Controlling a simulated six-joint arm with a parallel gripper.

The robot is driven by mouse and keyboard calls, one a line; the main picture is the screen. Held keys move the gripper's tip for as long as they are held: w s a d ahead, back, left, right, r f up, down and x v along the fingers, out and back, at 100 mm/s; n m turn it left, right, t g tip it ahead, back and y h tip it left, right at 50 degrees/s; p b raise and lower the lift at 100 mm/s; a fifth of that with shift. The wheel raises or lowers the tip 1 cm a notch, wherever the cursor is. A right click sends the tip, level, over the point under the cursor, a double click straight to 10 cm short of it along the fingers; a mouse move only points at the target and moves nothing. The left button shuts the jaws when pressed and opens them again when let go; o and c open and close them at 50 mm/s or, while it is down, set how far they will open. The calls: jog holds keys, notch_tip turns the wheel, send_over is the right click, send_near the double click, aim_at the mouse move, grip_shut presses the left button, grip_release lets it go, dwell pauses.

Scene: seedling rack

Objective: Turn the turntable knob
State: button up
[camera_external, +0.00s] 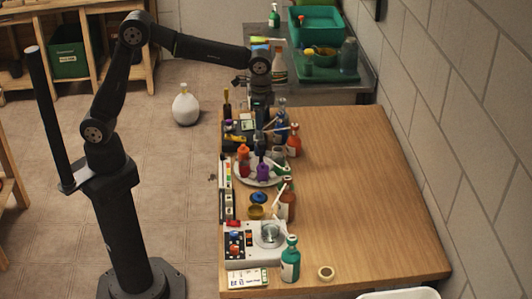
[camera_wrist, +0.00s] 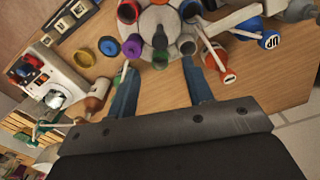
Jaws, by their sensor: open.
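The turntable (camera_wrist: 150,18) is a pale round plate at the top of the wrist view, with several coloured pots around its rim. It also shows on the table in the external view (camera_external: 248,179). A grey knob-like piece (camera_wrist: 160,38) stands near its middle; its exact shape is hard to tell. A purple pot (camera_wrist: 132,47) and a grey pot (camera_wrist: 187,45) sit on either side of it. My gripper (camera_wrist: 159,66) is open and empty, its two fingers apart, pointing toward the turntable's near edge. In the external view it is partly hidden among bottles above the table.
A white device with buttons (camera_external: 262,248), a green bottle (camera_external: 290,262) and a brown bottle (camera_external: 287,206) stand near the turntable. The table's right side (camera_external: 370,190) is clear.

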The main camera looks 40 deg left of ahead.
notch_tip(320, 180, up, 8)
send_over(261, 142)
jog(key=shift+d, duration=0.1)
jog(key=shift+f, duration=0.25)
dwell(0.4)
notch_tip(261, 142, down, 17)
jog(key=shift+f, duration=0.1)
dwell(0.4)
